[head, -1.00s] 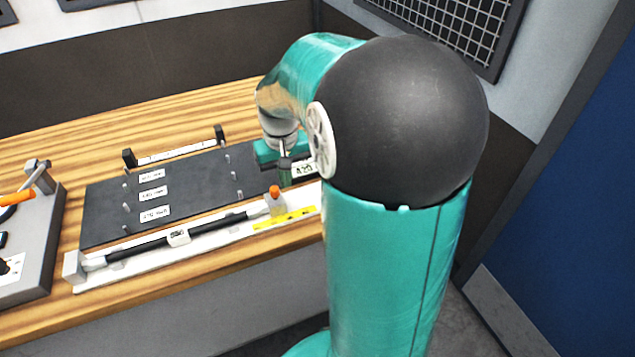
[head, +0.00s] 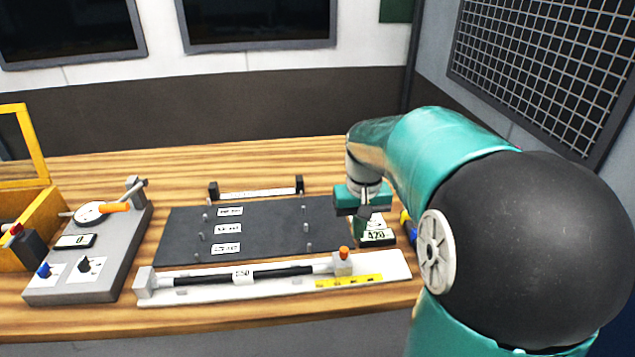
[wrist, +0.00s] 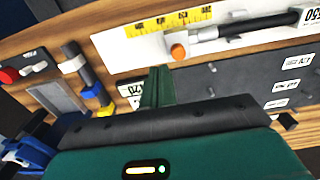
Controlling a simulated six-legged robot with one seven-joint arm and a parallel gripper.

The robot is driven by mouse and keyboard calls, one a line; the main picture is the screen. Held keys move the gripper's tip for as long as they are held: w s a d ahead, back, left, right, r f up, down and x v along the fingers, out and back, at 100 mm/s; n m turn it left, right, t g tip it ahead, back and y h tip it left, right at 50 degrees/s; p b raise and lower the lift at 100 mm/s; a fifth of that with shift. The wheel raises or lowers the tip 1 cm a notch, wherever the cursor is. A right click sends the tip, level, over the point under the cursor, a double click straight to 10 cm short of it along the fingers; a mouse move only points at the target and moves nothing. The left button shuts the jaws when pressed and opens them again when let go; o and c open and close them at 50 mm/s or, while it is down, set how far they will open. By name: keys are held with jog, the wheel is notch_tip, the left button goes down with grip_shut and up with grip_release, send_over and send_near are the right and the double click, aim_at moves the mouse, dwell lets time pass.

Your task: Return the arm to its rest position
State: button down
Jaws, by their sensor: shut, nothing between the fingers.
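My gripper (head: 366,215) hangs over the right end of the black board on the wooden workbench, next to a small block labelled 420 (head: 377,235). In the wrist view its green fingers (wrist: 158,88) are together with nothing between them, and they partly cover the 420 label. My teal arm, with a large black joint, reaches in from the right side of the head view. I cannot tell how high the fingertips are above the bench.
A black board (head: 270,235) with pegs and labels lies on the bench (head: 100,325). In front is a white fixture (head: 205,292) with a black rod and yellow scale. A grey box with a dial (head: 75,285) and a yellow frame (head: 25,150) stand left. A mesh panel (head: 545,70) is on the right wall.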

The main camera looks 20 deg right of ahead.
jog(key=s+a+r+n+t, duration=0.1)
jog(key=s+a+r+t, duration=0.1)
jog(key=s+a, duration=0.5)
jog(key=s+a+r+n+t, duration=0.2)
jog(key=s+a+r+t, duration=0.1)
jog(key=s+a, duration=0.4)
jog(key=shift+a+r+t, duration=0.3)
jog(key=shift+a+r, duration=0.3)
jog(key=shift+a, duration=0.4)
dwell(0.4)
